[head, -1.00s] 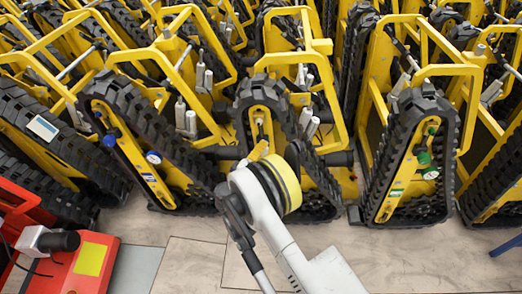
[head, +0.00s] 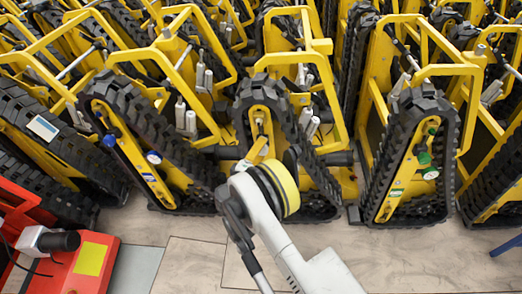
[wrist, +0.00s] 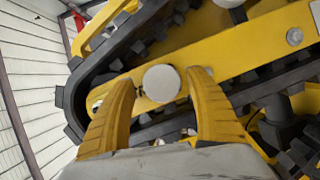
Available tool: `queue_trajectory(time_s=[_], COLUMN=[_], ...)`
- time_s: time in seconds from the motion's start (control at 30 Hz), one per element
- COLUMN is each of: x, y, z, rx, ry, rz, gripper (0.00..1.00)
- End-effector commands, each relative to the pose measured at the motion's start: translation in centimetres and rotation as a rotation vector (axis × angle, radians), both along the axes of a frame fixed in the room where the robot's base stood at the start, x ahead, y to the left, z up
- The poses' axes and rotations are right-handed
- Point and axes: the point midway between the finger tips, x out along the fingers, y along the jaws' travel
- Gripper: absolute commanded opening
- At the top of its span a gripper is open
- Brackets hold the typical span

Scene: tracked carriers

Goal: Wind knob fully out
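A pale grey round knob (wrist: 161,83) sits on the yellow side plate (wrist: 230,52) of a tracked carrier in the wrist view. My gripper (wrist: 163,75) is open, with one yellow finger on either side of the knob. A small gap shows between the knob and each finger. In the head view my gripper (head: 259,149) is at the lower front of the middle carrier (head: 312,182).
Yellow carriers with black tracks stand packed on both sides and behind. The right carrier (head: 392,190) has green knobs; the left one (head: 143,170) has blue knobs. A red machine (head: 75,262) is at lower left. Bare floor (head: 190,262) lies in front.

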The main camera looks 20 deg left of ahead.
Motion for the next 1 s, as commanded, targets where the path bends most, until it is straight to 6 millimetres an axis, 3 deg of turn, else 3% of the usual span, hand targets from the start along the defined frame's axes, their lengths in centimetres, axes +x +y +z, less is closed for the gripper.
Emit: queue_trajectory(time_s=[0.33, 0.7, 1.0], x=[-0.5, -6.2, -7.4], y=[0.1, 1.0, 1.1], z=[-0.1, 0.2, 0.2], rx=[0.002, 0.001, 0.001], ry=[0.002, 0.002, 0.001], rz=[0.0, 0.001, -0.001], gripper=[0.64, 0.64, 0.64])
